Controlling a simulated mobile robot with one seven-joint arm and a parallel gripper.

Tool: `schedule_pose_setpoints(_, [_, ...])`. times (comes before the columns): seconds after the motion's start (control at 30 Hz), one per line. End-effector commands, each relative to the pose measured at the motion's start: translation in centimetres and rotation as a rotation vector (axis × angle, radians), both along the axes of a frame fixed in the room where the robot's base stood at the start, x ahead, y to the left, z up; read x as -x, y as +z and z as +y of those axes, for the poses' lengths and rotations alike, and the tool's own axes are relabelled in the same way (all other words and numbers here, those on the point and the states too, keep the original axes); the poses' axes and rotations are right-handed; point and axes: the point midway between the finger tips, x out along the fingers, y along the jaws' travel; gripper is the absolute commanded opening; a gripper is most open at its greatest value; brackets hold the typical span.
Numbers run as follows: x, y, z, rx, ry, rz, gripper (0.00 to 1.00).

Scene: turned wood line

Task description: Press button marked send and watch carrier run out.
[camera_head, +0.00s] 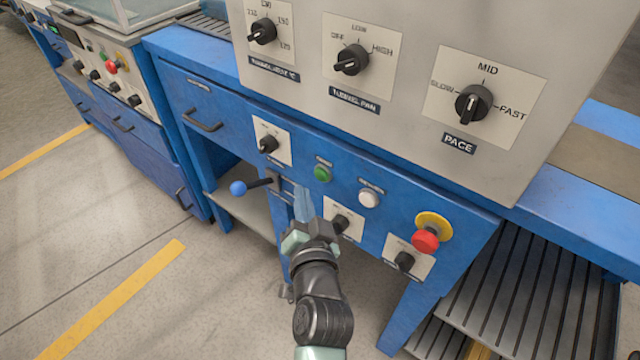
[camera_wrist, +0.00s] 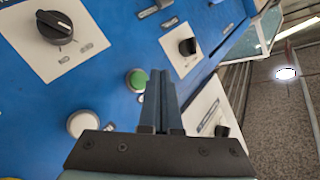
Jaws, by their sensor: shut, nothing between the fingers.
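A green push button (camera_head: 322,173) and a white push button (camera_head: 369,198) sit on the blue front panel, each under a small label too small to read, so I cannot tell which is marked send. In the wrist view the green button (camera_wrist: 137,79) is just left of my fingertips and the white button (camera_wrist: 83,124) is lower left. My gripper (camera_head: 302,192) is shut and empty, its fingers pointing at the panel, below and left of the green button. I cannot tell whether the fingertips touch the panel. No carrier is recognisable.
A red stop button on a yellow ring (camera_head: 426,239) is at right. A blue-ball lever (camera_head: 238,188) is left of my gripper. Black knobs surround the buttons, including the pace knob (camera_head: 473,104) above. A second blue cabinet (camera_head: 130,120) stands left; open floor lies in front.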

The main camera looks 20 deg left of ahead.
Motion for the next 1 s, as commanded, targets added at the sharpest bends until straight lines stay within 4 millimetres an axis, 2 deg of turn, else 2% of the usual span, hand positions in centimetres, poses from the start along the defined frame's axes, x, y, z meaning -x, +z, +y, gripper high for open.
schedule_pose_setpoints(0.1, [-1.2, -0.2, -0.4, -0.001, -0.002, -0.002, 0.0])
schedule_pose_setpoints(0.3, [-2.1, -0.1, -0.8, 0.001, 0.0, 0.0, 0.0])
schedule_pose_setpoints(1.0, [-2.1, 0.0, -0.8, 0.001, 0.0, 0.0, 0.0])
